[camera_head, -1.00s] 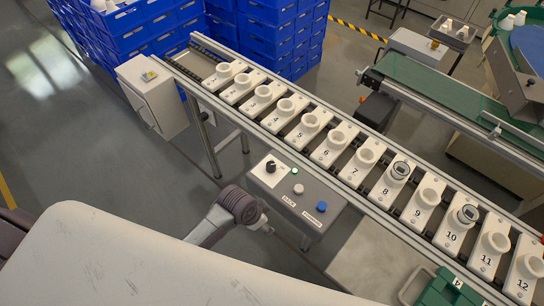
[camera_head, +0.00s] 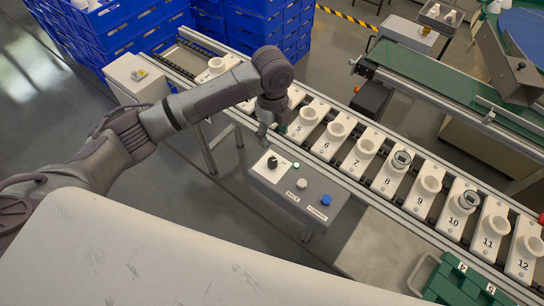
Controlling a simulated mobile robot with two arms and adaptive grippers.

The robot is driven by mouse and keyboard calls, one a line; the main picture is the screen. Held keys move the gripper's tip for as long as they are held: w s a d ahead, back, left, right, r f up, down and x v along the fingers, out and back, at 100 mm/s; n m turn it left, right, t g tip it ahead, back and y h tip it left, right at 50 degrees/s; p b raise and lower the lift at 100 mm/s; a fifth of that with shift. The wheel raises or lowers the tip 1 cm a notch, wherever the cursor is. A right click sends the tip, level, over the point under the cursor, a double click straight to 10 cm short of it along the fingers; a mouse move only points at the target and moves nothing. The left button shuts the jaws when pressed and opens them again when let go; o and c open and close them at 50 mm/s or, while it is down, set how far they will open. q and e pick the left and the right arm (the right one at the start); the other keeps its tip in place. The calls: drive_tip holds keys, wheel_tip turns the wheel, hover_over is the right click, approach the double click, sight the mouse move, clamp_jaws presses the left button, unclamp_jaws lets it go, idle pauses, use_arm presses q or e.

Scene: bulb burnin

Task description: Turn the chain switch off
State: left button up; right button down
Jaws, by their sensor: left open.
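A grey control box (camera_head: 318,183) stands at the near side of the conveyor. On its top is a black rotary knob (camera_head: 272,162), apparently the chain switch, beside a green lamp (camera_head: 296,166) that looks lit. A white button (camera_head: 301,183) labelled BACK and a blue button (camera_head: 326,200) labelled FORWARD are to the right. My left gripper (camera_head: 268,127) points down just above and behind the knob in the picture, apart from it. It is open and seems empty; its fingers are small and partly hidden. My right gripper is not in view.
My left arm covers some low-numbered carriers. A white cabinet (camera_head: 135,78) stands at the far left end. A green crate (camera_head: 452,283) is at the lower right.

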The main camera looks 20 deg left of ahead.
sight(272, 161)
use_arm(q)
wheel_tip(272, 161, down, 13)
drive_tip(key=shift+w+a+f+p, duration=0.1)
drive_tip(key=shift+p, duration=0.8)
clamp_jaws()
